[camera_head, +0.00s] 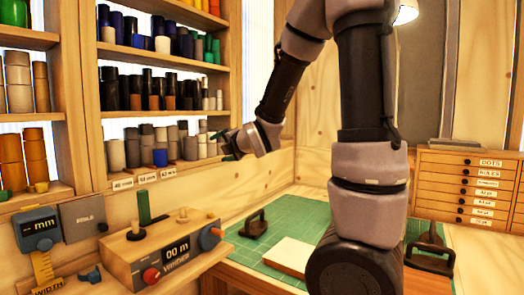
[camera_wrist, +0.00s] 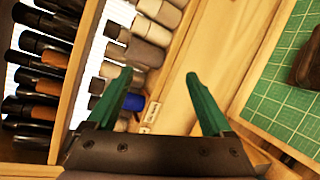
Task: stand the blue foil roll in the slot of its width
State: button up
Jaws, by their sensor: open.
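A short blue foil roll (camera_head: 160,157) stands upright at the front of the lowest shelf, among grey rolls and above the paper width labels (camera_head: 147,179). In the wrist view the blue roll (camera_wrist: 134,103) shows partly behind my left finger, close to a label (camera_wrist: 150,112). My gripper (camera_head: 229,146) is to the right of that shelf, in front of the wooden wall. Its green fingers (camera_wrist: 158,77) are open with nothing between them. I cannot read the label nearest the roll with certainty, and the slot edges around the roll are hidden.
Shelves above hold black, green and dark blue rolls (camera_head: 182,45). A wooden winder box (camera_head: 165,250) stands below. A green cutting mat (camera_head: 285,225) carries a dark-handled tool (camera_head: 254,224) and a pale block (camera_head: 288,255). A drawer cabinet (camera_head: 465,188) stands at right.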

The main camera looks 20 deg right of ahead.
jog(key=s+d+r+m+g+h, duration=0.2)
jog(key=s+d+m+g, duration=0.35)
jog(key=s+m, duration=0.85)
jog(key=s+a+r+m+g, duration=0.1)
jog(key=s+m+g, duration=0.1)
jog(key=s+m, duration=1)
jog(key=m, duration=0.3)
jog(key=shift+s+a+m, duration=0.15)
jog(key=shift+s+m, duration=0.15)
jog(key=shift+s, duration=0.05)
